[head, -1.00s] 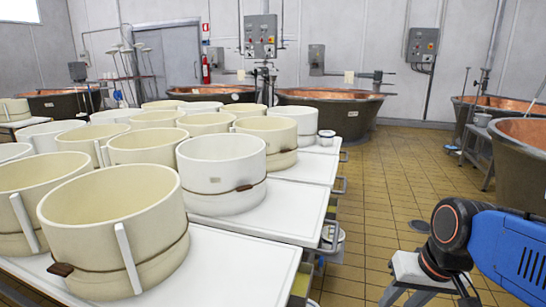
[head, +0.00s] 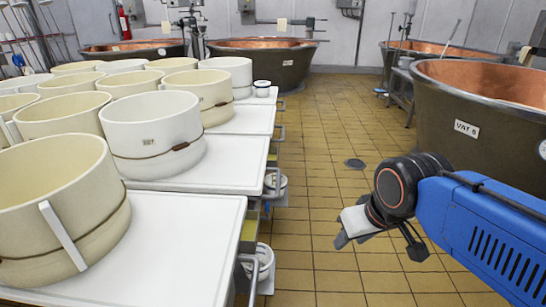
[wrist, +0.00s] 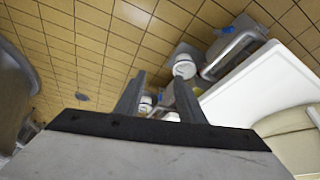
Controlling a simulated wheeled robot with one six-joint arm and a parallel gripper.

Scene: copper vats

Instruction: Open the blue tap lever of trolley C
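Several white-topped trolleys stand in a row at the left; the near one (head: 185,235) and the one behind it (head: 225,160) carry cheese moulds. I cannot read a letter on any trolley, so I cannot tell which is C.
White buckets (head: 262,262) sit low beside the trolley ends, below metal handles. A copper-lined vat marked VAT 5 (head: 465,128) stands close at right. The tiled aisle (head: 325,190) between is clear, with a round floor drain (head: 355,163).

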